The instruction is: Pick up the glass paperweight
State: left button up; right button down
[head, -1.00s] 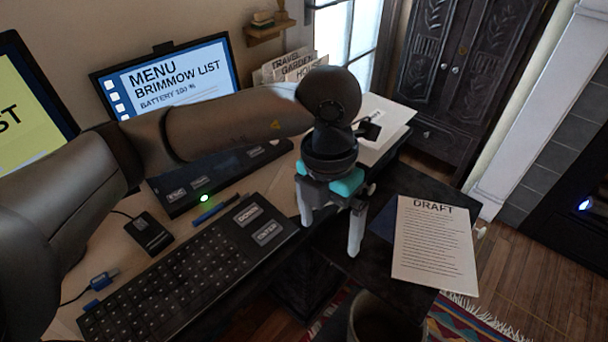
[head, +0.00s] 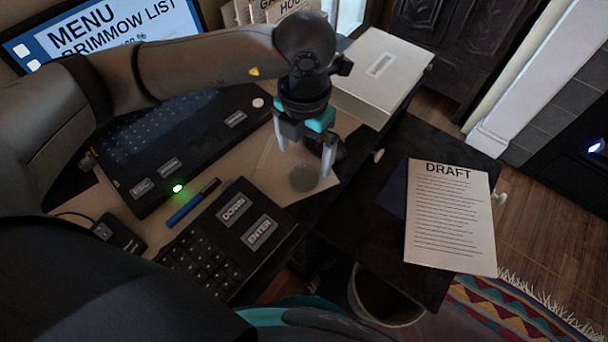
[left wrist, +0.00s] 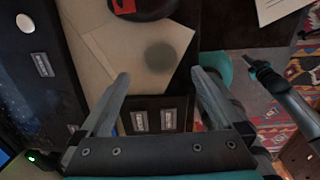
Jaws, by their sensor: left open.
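The glass paperweight (head: 303,178) looks like a small grey, see-through round piece. It lies on pale paper near the desk's front edge. It also shows in the left wrist view (left wrist: 159,57), beyond and between my fingertips. My left gripper (head: 305,162) is open and empty, pointing down over the paperweight. In the left wrist view its two fingers (left wrist: 160,74) are spread apart, and the paperweight is not clasped. The height gap is hard to judge. I cannot make out my right gripper's fingers in either view.
A dark round object with a red patch (left wrist: 145,6) stands close beside the paperweight. A keypad (head: 235,235), a blue pen (head: 192,204) and a larger keyboard panel (head: 180,140) lie to the left. A white box (head: 380,75) is behind, and a DRAFT sheet (head: 450,218) is to the right.

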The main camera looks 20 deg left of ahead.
aim_at(303, 172)
pick_arm(q)
jog(key=shift+f, duration=0.95)
jog(key=f, duration=0.1)
jog(key=f+b, duration=0.1)
jog(key=f, duration=0.2)
jog(key=shift+s+a+f+b, duration=0.1)
jog(key=shift+s+f+b, duration=0.1)
jog(key=shift+s+b, duration=0.15)
jog(key=shift+f, duration=0.25)
jog(key=shift+c, duration=1.3)
jog(key=shift+r, duration=0.1)
grip_shut()
pick_arm(e)
jog(key=w, duration=0.1)
jog(key=w+f, duration=0.1)
jog(key=w+d, duration=0.1)
jog(key=shift+w+f+t, duration=0.2)
jog(key=shift+w+t, duration=0.1)
